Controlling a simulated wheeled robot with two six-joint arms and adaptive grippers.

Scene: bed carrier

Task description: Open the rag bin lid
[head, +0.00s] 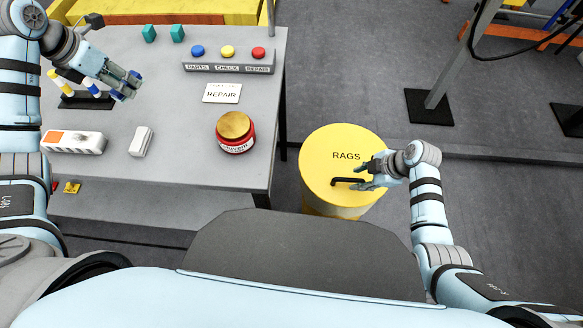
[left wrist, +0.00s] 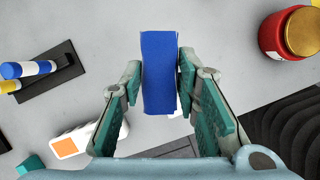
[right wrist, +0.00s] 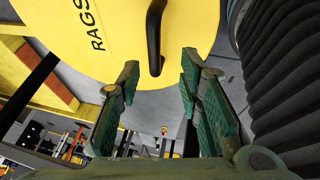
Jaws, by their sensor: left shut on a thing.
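The rag bin (head: 318,196) is a yellow drum with a flat round lid (head: 330,143) marked RAGS. The lid lies flat on the bin. A black bar handle (head: 347,182) sits on its near part and also shows in the right wrist view (right wrist: 154,38). My right gripper (head: 368,177) is open at the handle's right end. In the right wrist view the fingers (right wrist: 160,78) stand apart, with the handle's end just ahead of the gap; contact cannot be told. My left gripper (head: 130,90) is shut on a blue block (left wrist: 160,75) above the table.
The grey table (head: 180,165) left of the bin carries a red jar (head: 235,138), a button box (head: 229,68), a REPAIR sign (head: 222,93), a marker stand (head: 87,99) and a white power strip (head: 73,141). A post's black foot (head: 428,106) stands beyond the bin, to the right.

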